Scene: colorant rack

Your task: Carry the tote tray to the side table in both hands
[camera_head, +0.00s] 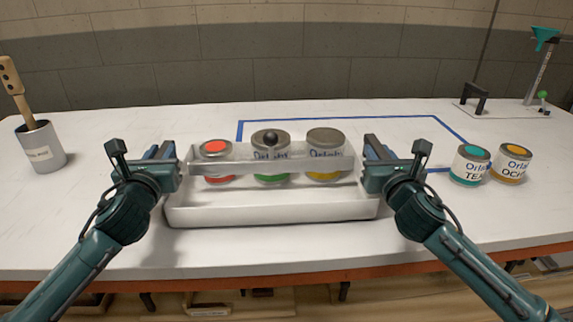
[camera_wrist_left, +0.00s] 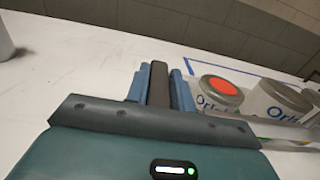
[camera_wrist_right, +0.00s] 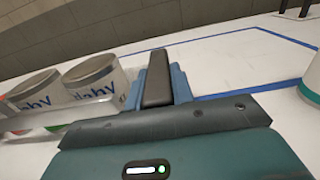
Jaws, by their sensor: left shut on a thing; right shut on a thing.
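The white tote tray (camera_head: 270,210) is in the middle of the head view, on or just above the white table; I cannot tell which. It holds three cans: one with a red lid spot (camera_head: 215,149), one with a green band and a dark knob on top (camera_head: 271,145), and one with a yellow band (camera_head: 325,145). My left gripper (camera_head: 172,165) is shut on the tray's left end. My right gripper (camera_head: 372,165) is shut on its right end.
A teal-lidded can (camera_head: 470,166) and an ochre-lidded can (camera_head: 512,163) stand at the right. A grey pot (camera_head: 40,148) with a wooden-handled tool stands at the left. Blue tape (camera_head: 340,119) outlines an area behind the tray. A stand with a teal funnel (camera_head: 543,40) is at the back right.

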